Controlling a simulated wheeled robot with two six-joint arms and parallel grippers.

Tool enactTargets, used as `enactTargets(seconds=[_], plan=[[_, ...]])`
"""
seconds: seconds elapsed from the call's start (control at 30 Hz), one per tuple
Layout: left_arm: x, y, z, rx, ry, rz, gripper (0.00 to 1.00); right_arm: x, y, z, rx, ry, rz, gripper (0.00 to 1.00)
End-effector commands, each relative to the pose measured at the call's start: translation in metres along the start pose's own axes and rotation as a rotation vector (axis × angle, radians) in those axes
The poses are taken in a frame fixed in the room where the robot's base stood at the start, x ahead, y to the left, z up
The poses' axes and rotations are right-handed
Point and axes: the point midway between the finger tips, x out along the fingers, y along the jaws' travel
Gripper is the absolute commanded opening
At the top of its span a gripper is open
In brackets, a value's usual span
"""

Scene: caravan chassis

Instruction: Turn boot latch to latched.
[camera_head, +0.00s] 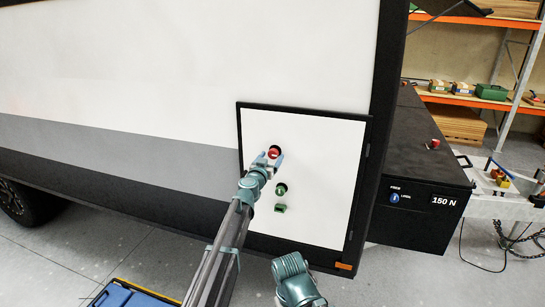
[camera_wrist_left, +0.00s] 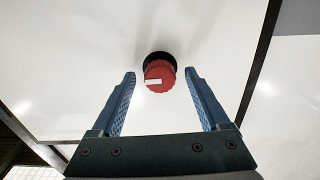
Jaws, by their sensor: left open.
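The boot panel (camera_head: 318,140) is a white door with a black frame, low on the caravan's side. A red round knob (camera_head: 274,152) with a black base sits on it and looks like the boot latch. In the left wrist view the red knob (camera_wrist_left: 160,75) carries a small white mark lying about level. My left gripper (camera_head: 271,158) is open. Its two fingers (camera_wrist_left: 160,88) stand on either side of the knob in that view, with gaps; I cannot tell how far in front of it they are.
Below the red knob are a green round knob (camera_head: 282,189) and a small green piece (camera_head: 280,208). A workbench (camera_head: 500,200) and shelving (camera_head: 475,20) are farther right. A blue case (camera_head: 130,296) lies on the floor.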

Motion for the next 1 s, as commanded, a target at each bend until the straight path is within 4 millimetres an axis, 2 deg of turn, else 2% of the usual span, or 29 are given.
enactTargets(seconds=[0.03, 0.1, 0.4, 0.47, 0.83, 0.87, 1.0], plan=[[0.0104, -0.0004, 0.0, 0.0, 0.0, 0.0, 0.79, 0.0, 0.0, 0.0, 0.0, 0.0, 0.0, 0.0], [0.0156, -0.0002, 0.0, 0.0, 0.0, 0.0, 0.79, 0.0, 0.0, 0.0, 0.0, 0.0, 0.0, 0.0], [0.0174, 0.0002, 0.0, 0.0, 0.0, 0.0, 0.79, 0.0, 0.0, 0.0, 0.0, 0.0, 0.0, 0.0], [0.0173, 0.0002, 0.0, 0.0, 0.0, 0.0, 0.7, 0.0, 0.0, 0.0, 0.0, 0.0, 0.0, 0.0], [0.0172, 0.0002, 0.0, 0.0, 0.0, 0.0, 0.03, 0.0, 0.0, 0.0, 0.0, 0.0, 0.0, 0.0], [0.0172, 0.0002, 0.0, 0.0, 0.0, 0.0, 0.0, 0.0, 0.0, 0.0, 0.0, 0.0, 0.0, 0.0], [0.0172, 0.0002, 0.0, -0.003, 0.0, 0.0, 0.0, 0.0, 0.0, 0.0, 0.0, 0.0, 0.0, 0.0]])
